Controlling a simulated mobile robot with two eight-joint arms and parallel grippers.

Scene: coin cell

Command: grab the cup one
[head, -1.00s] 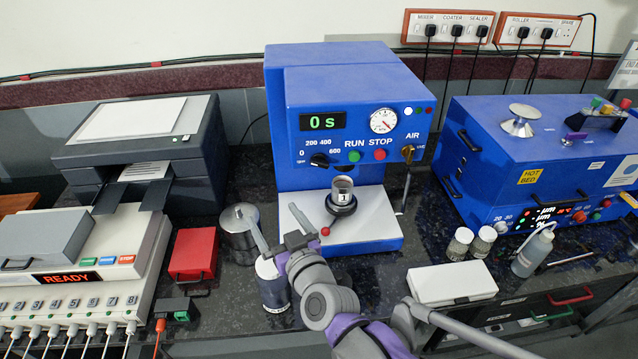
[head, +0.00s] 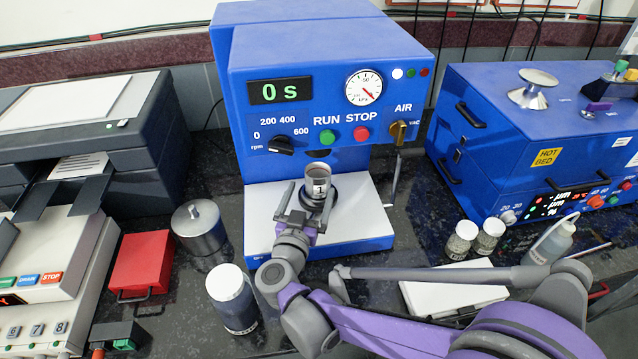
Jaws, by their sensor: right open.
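The cup one (head: 317,189) is a small grey metal cup with a "1" on its front. It stands in a dark round holder on the white base plate (head: 362,215) of the blue mixer, below the RUN and STOP buttons. My right gripper (head: 307,202) is open in front of the cup. One finger is to the cup's left and the other is by its right side, overlapping its lower part in the picture. I cannot tell whether either finger touches it. The gripper hides part of the holder. My left gripper is not in view.
The blue mixer (head: 320,60) rises close behind the cup. A white-lidded dark jar (head: 232,300), a metal canister (head: 200,232) and a red box (head: 142,262) stand to the left. Two small jars (head: 474,238) and a white box (head: 450,292) are at right.

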